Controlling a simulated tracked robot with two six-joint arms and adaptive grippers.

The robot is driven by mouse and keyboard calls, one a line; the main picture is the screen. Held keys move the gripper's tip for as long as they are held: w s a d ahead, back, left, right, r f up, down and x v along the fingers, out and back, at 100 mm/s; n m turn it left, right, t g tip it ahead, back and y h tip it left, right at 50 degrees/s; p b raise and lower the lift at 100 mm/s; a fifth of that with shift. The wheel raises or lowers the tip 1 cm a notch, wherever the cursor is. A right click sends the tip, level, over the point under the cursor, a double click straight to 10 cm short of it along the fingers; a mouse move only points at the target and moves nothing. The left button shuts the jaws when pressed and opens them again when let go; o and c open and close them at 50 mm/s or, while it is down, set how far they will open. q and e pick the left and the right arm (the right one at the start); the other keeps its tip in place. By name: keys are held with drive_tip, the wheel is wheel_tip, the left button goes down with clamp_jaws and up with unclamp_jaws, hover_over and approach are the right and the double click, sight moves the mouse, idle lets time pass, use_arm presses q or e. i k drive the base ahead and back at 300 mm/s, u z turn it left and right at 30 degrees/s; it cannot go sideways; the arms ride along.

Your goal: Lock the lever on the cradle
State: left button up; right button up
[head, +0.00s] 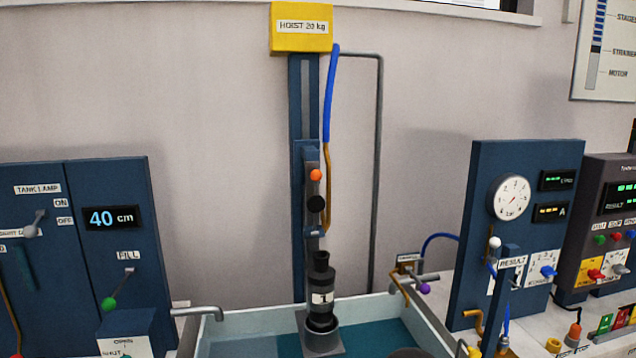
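A blue carriage (299,205) sits on the upright hoist rail (309,90) above the tank. Below, a black pump tube (321,288) marked 1 stands upright in a grey round holder (322,342) in the tank. I cannot tell whether the cradle is the carriage or this holder. Neither of my grippers is in view.
The tank (262,317) holds teal water. A blue hose and grey pipe (377,170) run beside the rail. Blue control panels stand left (105,250) and right (465,220). A tap with a purple knob (424,289) sits at the tank's right rim.

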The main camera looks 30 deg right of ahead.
sight(315, 204)
drive_tip(key=z, duration=1.35)
drive_tip(key=i, duration=0.1)
drive_tip(key=u, duration=2.75)
drive_tip(key=k, duration=1.75)
drive_tip(key=z, duration=0.95)
drive_tip(key=i, duration=1)
